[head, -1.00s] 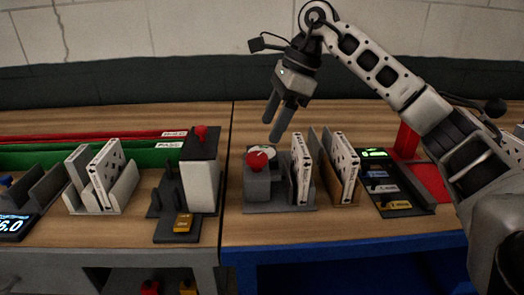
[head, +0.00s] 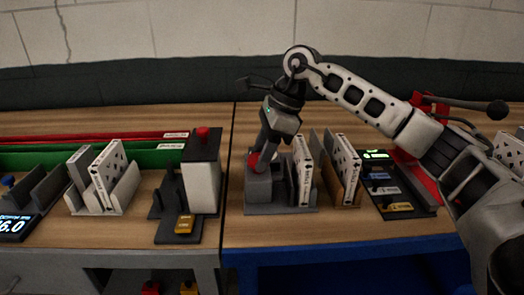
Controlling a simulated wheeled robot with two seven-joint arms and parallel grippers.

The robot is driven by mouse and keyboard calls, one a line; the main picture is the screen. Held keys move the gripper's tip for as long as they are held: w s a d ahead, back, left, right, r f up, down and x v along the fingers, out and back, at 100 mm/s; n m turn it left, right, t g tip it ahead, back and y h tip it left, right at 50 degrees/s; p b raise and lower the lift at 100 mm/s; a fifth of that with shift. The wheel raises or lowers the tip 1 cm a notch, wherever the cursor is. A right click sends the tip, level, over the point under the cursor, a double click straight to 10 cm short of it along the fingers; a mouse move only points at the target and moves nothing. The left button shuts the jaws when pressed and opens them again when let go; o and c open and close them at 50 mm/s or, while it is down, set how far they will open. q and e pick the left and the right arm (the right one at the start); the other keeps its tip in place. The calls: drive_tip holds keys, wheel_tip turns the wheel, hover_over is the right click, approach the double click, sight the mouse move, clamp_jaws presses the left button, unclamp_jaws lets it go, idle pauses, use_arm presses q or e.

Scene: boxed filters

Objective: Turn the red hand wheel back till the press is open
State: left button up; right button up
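The red hand wheel (head: 252,160) sits on the grey block of a small press (head: 263,188) just right of the seam between the tables. A white boxed filter (head: 302,172) stands upright in the press, to the right of the block. My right gripper (head: 262,157) points down at the wheel, with its fingers over it and covering most of it. The fingers overlap in this view, so I cannot tell whether they are closed on the wheel. My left gripper is not in view.
A patterned box (head: 346,168) stands in a brown holder right of the press. A dark panel (head: 400,205) with small tags lies further right. Another holder with boxes (head: 105,178) is further left.

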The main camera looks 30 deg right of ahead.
drive_tip(key=shift+w+r+n+g+p, duration=0.1)
drive_tip(key=shift+n+g+p, duration=0.25)
drive_tip(key=shift+n, duration=0.35)
drive_tip(key=shift+n+g+p, duration=0.35)
drive_tip(key=shift+n, duration=0.75)
drive_tip(key=shift+w+n, duration=0.1)
drive_tip(key=shift+n, duration=0.5)
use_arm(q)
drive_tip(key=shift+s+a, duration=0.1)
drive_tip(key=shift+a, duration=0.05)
use_arm(e)
drive_tip(key=shift+g, duration=0.3)
drive_tip(key=o, duration=1)
drive_tip(key=shift+c, duration=0.2)
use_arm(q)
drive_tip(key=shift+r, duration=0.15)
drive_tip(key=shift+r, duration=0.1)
use_arm(e)
drive_tip(key=shift+d, duration=0.1)
